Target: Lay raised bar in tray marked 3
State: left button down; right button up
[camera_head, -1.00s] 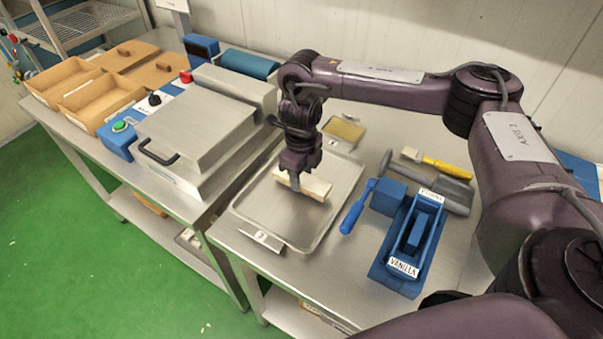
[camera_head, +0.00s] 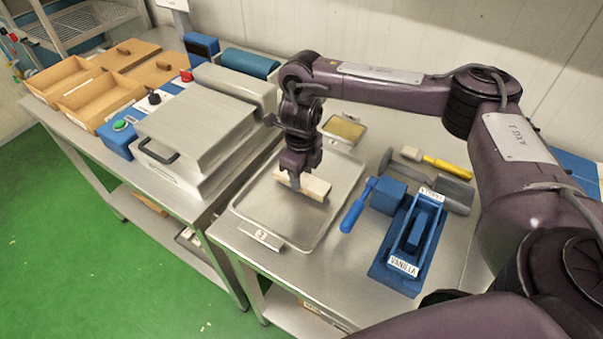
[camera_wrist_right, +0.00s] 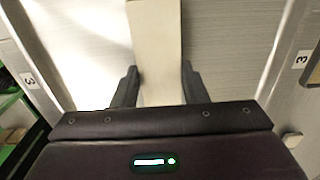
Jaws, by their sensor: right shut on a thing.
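The cream-coloured bar (camera_head: 314,188) is in the jaws of my right gripper (camera_head: 298,182), over the middle of the metal tray marked 3 (camera_head: 247,213). In the right wrist view the bar (camera_wrist_right: 155,45) runs away between the two fingers of the right gripper (camera_wrist_right: 157,85). Tray floor shows on both sides of it, and labels with a 3 show left and right. I cannot tell whether the bar's underside touches the tray floor. My left gripper is not in view.
Right of the tray stand a blue vanilla-labelled mould (camera_head: 408,245), a blue-handled tool (camera_head: 357,207) and a yellow-handled brush (camera_head: 447,166). A small tray (camera_head: 345,129) sits behind. A metal press (camera_head: 195,135) and wooden boxes (camera_head: 100,100) stand left.

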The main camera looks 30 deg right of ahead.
jog(key=shift+f, duration=0.4)
dwell(0.4)
jog(key=o, duration=1.5)
jog(key=shift+o, duration=0.2)
notch_tip(320, 180, up, 8)
jog(key=p, duration=0.8)
jog(key=shift+r, duration=0.1)
dwell(0.3)
